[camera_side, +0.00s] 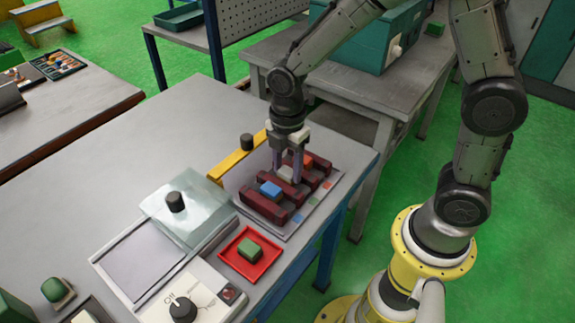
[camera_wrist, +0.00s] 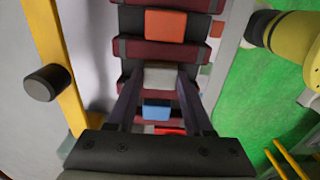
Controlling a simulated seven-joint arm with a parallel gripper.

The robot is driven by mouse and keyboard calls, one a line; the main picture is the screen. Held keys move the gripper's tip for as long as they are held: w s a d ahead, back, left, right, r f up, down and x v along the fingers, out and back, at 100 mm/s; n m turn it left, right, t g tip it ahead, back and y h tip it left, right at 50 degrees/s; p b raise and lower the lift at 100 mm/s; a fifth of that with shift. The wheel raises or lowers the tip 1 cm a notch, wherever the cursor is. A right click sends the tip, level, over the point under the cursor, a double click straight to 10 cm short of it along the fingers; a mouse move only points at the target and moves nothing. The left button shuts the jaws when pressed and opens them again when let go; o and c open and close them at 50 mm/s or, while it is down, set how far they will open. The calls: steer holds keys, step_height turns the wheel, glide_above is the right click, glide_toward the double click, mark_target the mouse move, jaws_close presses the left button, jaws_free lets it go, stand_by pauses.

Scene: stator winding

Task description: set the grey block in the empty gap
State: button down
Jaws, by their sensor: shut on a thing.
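The grey block (camera_wrist: 160,75) is between the fingertips of my gripper (camera_side: 286,174), which is shut on it. It also shows, partly covered by the fingers, in the side view (camera_side: 285,172). The rack of dark red bars (camera_side: 264,207) lies below. The grey block is in line with the gap between the blue block (camera_side: 271,190) and the orange-red block (camera_wrist: 165,25). These two blocks sit in gaps on either side of it. Whether the grey block rests in its gap or hangs just above it, I cannot tell.
A yellow bar (camera_side: 238,160) with a black knob (camera_side: 247,141) stands left of the rack. A red tray (camera_side: 236,266) holds a green block (camera_side: 249,250). A clear cover (camera_side: 200,205) with a black knob is further left. The back left of the table is free.

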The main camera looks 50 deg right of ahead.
mark_target(288, 171)
jaws_free()
stand_by(0.5)
steer(key=shift+r, duration=3.55)
steer(key=shift+d, duration=0.1)
